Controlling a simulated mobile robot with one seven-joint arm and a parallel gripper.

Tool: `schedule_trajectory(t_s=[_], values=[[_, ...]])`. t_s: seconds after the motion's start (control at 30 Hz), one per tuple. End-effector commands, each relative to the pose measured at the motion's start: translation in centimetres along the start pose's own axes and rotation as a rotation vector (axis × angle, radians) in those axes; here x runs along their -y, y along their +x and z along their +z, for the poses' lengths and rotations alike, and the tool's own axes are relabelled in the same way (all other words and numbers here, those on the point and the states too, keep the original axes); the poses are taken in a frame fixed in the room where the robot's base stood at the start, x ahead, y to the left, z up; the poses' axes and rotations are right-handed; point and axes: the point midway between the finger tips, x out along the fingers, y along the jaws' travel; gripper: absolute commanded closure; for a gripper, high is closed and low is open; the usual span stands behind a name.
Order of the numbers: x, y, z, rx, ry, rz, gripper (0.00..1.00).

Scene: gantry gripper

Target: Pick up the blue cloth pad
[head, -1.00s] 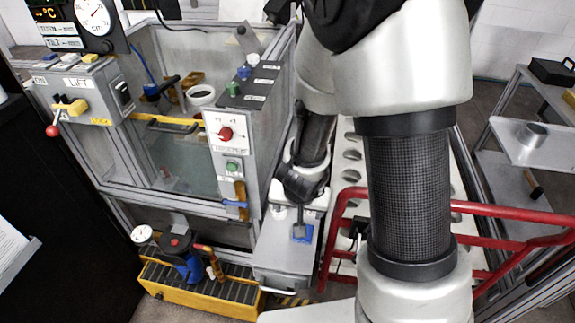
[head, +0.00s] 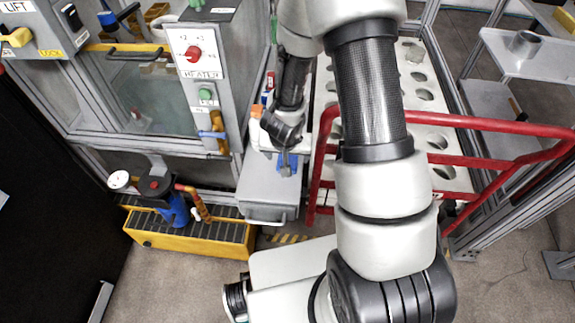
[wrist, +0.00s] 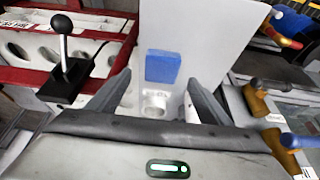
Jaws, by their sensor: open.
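The blue cloth pad (wrist: 162,66) lies flat on a pale grey surface in the wrist view, ahead of and between the two fingers. It also shows in the head view as a small blue patch (head: 288,163) on top of the grey box (head: 262,192), partly hidden by my gripper (head: 286,160). In the wrist view my gripper (wrist: 158,84) is open, with a finger on each side and nothing held. The head view does not show whether the fingers touch the pad.
A red rail (head: 490,125) stands right of the box, by a white perforated rack (head: 425,95). A glass-fronted heater cabinet (head: 150,95) is at left. A yellow tray (head: 190,232) with a blue pump stands on the floor. A black lever (wrist: 65,60) is left of the gripper.

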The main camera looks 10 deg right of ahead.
Motion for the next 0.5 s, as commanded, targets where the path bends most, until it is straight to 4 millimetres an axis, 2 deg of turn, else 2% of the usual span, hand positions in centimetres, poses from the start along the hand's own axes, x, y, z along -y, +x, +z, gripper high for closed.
schedule_trajectory(t_s=[0.1, 0.23, 0.5], values=[[0.1, 2.3, 0.4, 0.002, 0.002, 0.001, 0.27], [0.2, 4.0, 0.4, 0.002, 0.002, 0.001, 0.27], [0.3, 4.7, 0.2, 0.000, 0.000, 0.000, 0.27]])
